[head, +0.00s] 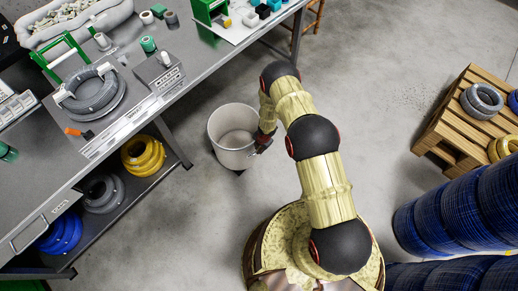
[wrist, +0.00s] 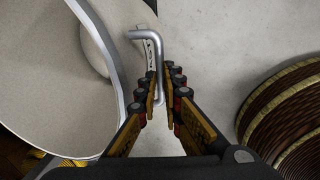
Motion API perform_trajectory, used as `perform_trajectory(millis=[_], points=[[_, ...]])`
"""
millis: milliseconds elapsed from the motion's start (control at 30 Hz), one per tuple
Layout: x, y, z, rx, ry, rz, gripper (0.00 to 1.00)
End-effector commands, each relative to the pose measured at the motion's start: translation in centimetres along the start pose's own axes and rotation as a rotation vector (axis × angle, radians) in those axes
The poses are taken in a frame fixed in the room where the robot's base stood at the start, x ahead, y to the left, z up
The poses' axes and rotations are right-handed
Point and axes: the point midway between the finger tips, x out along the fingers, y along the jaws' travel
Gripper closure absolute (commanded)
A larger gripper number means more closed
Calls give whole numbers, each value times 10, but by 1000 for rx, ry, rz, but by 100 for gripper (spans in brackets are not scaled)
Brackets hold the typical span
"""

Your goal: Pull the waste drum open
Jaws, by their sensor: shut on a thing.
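The waste drum (head: 218,148) is a round beige bin on the floor beside the workbench. In the head view I look down into its pale interior. In the wrist view its beige body and curved silver rim (wrist: 108,58) fill the left side. A bent silver handle (wrist: 148,36) stands out from the drum's side, with dark lettering behind it. My gripper (wrist: 166,80) is shut on this handle, its fingers on either side of the bar. In the head view my gripper (head: 260,148) is at the drum's right side, small and partly hidden by my arm.
The workbench (head: 122,85) stands left of the drum, with cable coils on it and on its lower shelf. A wooden pallet (head: 455,128) with coils and tall blue cable stacks (head: 450,215) stand at the right. The floor between is clear.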

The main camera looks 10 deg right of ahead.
Motion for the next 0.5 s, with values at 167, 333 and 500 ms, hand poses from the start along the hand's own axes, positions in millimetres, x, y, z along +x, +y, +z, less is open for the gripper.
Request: perform_trajectory(millis=[167,333,500], points=[[0,0,0,0,0,-1,100],[0,0,0,0,0,-1,85],[0,0,0,0,0,0,76]])
